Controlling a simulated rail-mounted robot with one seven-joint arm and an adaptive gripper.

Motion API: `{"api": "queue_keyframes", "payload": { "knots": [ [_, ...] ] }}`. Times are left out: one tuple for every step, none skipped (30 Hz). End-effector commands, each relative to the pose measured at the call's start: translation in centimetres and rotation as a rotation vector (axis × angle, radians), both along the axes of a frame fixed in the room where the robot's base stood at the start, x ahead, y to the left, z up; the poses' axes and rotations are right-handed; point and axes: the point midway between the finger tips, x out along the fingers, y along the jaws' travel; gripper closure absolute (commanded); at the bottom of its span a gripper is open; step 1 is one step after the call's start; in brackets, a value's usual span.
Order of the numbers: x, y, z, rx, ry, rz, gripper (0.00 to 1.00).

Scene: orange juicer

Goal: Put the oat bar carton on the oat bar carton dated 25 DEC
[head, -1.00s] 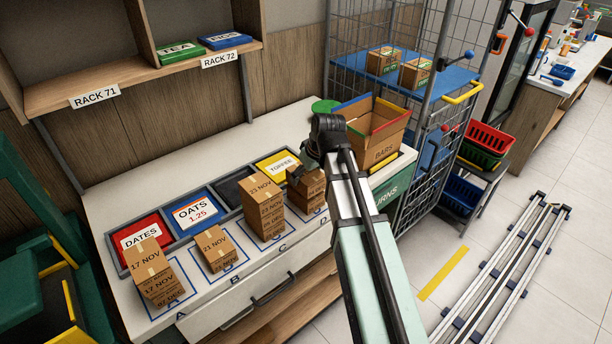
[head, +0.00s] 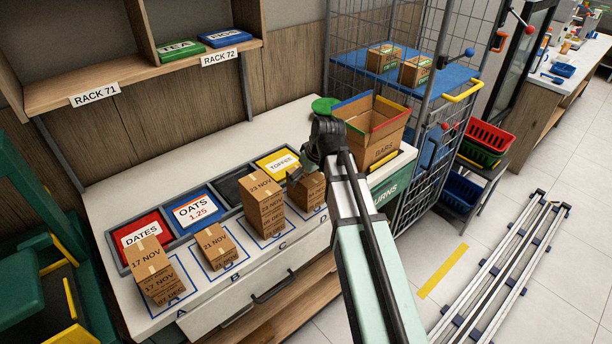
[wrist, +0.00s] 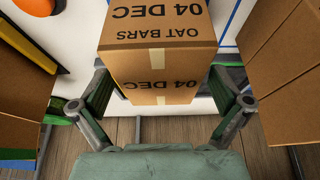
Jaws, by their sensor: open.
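An oat bar carton marked 04 DEC (wrist: 158,62) fills the middle of the wrist view, its print upside down. My gripper (wrist: 160,92) is open, with one finger at each side of this carton. In the head view my gripper (head: 300,172) is at the back of the carton stack at D (head: 313,192), partly hidden by my arm. Carton stacks stand at A, top marked 17 NOV (head: 151,258), and C, top marked 23 NOV (head: 262,188). A carton marked 21 NOV (head: 214,240) is at B. I cannot make out a 25 DEC mark.
An open BARS box (head: 385,135) stands on the counter right of D. Bins for dates (head: 142,232), oats (head: 193,211) and toffee (head: 278,163) lie behind the stacks. A wire cage cart (head: 425,75) stands to the right.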

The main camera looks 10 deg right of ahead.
Motion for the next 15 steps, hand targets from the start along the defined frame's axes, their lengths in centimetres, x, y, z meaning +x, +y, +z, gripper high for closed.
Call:
{"api": "queue_keyframes", "payload": {
  "knots": [
    [0.0,0.0,0.3,0.000,0.000,0.000,0.00],
    [0.0,0.0,0.4,0.000,-0.001,0.000,0.00],
    [-0.1,-0.1,0.5,0.000,-0.001,0.000,0.00],
    [-0.2,-0.1,0.7,0.000,-0.001,0.000,0.00],
    [-0.2,-0.1,0.9,0.000,-0.001,0.000,0.00],
    [-0.4,-0.2,1.3,0.000,-0.002,0.000,0.00],
    [-0.5,-0.3,1.6,0.000,-0.002,0.000,0.00],
    [-0.6,-0.3,1.9,0.000,-0.002,0.000,0.00],
    [-0.8,-0.4,2.4,0.000,-0.002,0.000,0.00],
    [-1.0,-0.5,2.9,0.001,-0.003,0.000,0.00],
    [-1.1,-0.6,3.2,0.000,-0.004,-0.001,0.00],
    [-1.3,-0.7,3.9,0.000,-0.004,-0.001,0.00],
    [-1.5,-0.8,4.3,0.000,-0.004,-0.001,0.00],
    [-1.6,-0.9,4.8,0.000,-0.004,-0.001,0.00],
    [-1.9,-1.0,5.4,0.000,-0.004,-0.001,0.00]
  ]
}}
